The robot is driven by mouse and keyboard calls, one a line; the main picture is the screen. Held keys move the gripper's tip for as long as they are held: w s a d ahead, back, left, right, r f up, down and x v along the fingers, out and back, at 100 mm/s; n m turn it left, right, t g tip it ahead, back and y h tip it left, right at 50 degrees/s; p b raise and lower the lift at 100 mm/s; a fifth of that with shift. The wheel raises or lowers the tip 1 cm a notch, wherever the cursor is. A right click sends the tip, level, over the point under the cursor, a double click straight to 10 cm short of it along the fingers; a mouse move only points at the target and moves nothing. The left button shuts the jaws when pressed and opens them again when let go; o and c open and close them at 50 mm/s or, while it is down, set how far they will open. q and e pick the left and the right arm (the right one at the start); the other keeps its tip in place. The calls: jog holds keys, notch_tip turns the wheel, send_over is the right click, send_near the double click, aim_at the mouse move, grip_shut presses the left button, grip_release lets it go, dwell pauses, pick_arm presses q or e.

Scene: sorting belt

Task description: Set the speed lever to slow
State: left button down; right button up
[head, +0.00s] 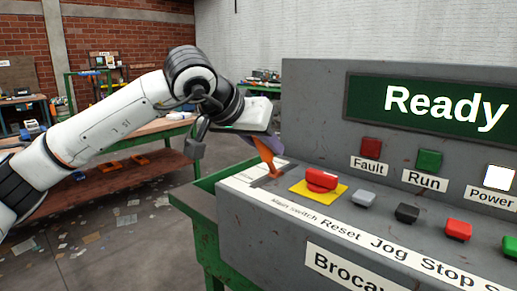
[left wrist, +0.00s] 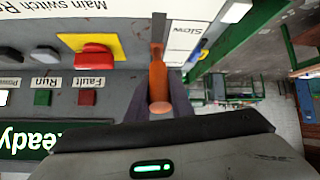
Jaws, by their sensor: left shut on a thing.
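The speed lever (head: 265,157) is orange and stands tilted in a slot at the left end of the grey control panel (head: 290,225). My left gripper (head: 262,143) is shut on its upper part. In the left wrist view the lever (left wrist: 157,72) runs up between the two dark fingers (left wrist: 160,98), its rounded end towards me. A white plate beside the slot bears the word "Slow" (left wrist: 180,35). The other end of the plate's lettering is hidden. My right gripper is not in view.
Beside the lever sits a red main switch (head: 321,179) on a yellow plate. Grey, black and red buttons follow to the right. A green display (head: 430,105) reads "Ready". A workbench (head: 130,135) stands behind on the left.

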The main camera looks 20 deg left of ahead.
pick_arm(q)
jog(key=c, duration=1.6)
grip_release()
jog(key=shift+o, duration=0.2)
jog(key=shift+s, duration=0.1)
jog(key=v, duration=1)
